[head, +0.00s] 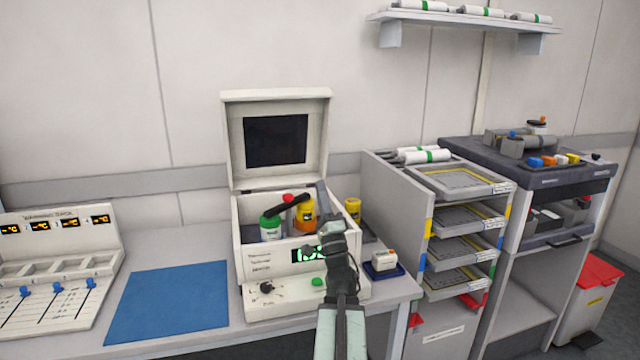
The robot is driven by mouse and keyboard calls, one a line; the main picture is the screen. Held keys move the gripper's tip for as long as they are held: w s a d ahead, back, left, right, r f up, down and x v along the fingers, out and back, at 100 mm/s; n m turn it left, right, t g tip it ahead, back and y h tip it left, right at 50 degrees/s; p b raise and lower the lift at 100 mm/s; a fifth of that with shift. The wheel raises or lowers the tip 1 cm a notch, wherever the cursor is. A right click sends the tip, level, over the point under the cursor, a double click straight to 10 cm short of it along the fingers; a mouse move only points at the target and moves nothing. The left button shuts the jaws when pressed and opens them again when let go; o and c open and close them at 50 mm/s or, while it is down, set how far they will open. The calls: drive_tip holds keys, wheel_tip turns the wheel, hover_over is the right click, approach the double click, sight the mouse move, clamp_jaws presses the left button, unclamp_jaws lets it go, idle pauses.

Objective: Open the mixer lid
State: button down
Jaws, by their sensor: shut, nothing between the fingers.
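The mixer (258,262) is a cream box on the bench with a display, a dial and a green button on its front. Its lid (235,130) stands upright at the back, open, with a dark window in it. Inside the mixer are a green-capped white jar (270,228) and a yellow-orange jar (304,222), with a dark bar (290,207) near them. My gripper (321,186) is over the right part of the mixer, in front of the lid and apart from its rim as far as I can tell. It is shut and empty. My arm hides part of the mixer's front.
A blue mat (168,302) lies left of the mixer, beside a warming rack (50,262). A yellow jar (353,208) and a small white box on a blue tray (385,268) are to its right. A trolley with trays (395,200) stands further right. The mat is clear.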

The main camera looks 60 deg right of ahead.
drive_tip(key=s+d+p+x, duration=0.1)
drive_tip(key=d+p+x, duration=0.1)
drive_tip(key=p+x, duration=0.8)
wheel_tip(320, 180, up, 2)
drive_tip(key=shift+w+d+r+g+h, duration=0.1)
drive_tip(key=shift+w+d+g+h, duration=0.25)
drive_tip(key=shift+w+d, duration=0.25)
drive_tip(key=shift+d, duration=0.1)
